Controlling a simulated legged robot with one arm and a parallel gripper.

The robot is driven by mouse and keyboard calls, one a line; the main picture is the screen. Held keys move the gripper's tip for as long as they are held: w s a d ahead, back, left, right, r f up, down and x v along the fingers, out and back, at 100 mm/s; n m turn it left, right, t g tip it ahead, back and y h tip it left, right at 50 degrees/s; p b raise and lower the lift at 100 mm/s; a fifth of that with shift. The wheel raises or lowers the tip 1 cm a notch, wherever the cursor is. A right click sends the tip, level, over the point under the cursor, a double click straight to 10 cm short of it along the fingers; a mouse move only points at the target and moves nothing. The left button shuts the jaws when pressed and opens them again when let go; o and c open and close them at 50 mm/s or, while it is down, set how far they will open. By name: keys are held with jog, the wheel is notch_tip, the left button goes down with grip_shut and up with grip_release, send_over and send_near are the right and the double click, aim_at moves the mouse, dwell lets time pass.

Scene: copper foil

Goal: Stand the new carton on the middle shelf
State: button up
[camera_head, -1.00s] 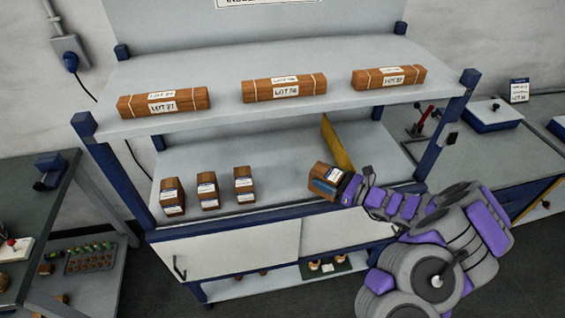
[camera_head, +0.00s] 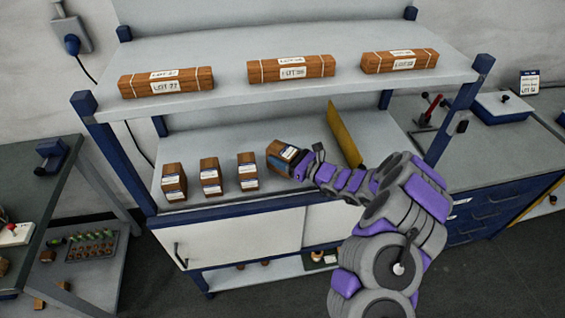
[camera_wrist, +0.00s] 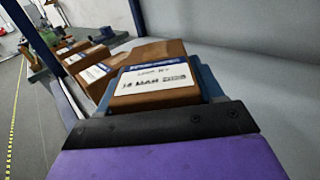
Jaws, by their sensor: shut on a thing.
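My gripper (camera_head: 293,163) is shut on a brown carton (camera_head: 279,153) with a white and blue label. It holds the carton tilted, over the middle shelf (camera_head: 330,180), to the right of a row of three cartons. Those labelled brown cartons stand upright on the shelf: left (camera_head: 174,182), middle (camera_head: 210,176) and right (camera_head: 247,171). A gap shows between the right one and the held carton. In the wrist view the held carton's label (camera_wrist: 155,78) faces the camera, with the standing cartons (camera_wrist: 92,74) beyond it at left. Whether its base touches the shelf cannot be told.
The upper shelf (camera_head: 215,58) above bears three long wrapped bundles. Blue posts (camera_head: 118,155) frame the shelf ends. Bare shelf lies behind the cartons.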

notch_tip(320, 180, down, 3)
jog(key=shift+f+b, duration=0.15)
jog(key=shift+b, duration=0.2)
jog(key=o, duration=1.3)
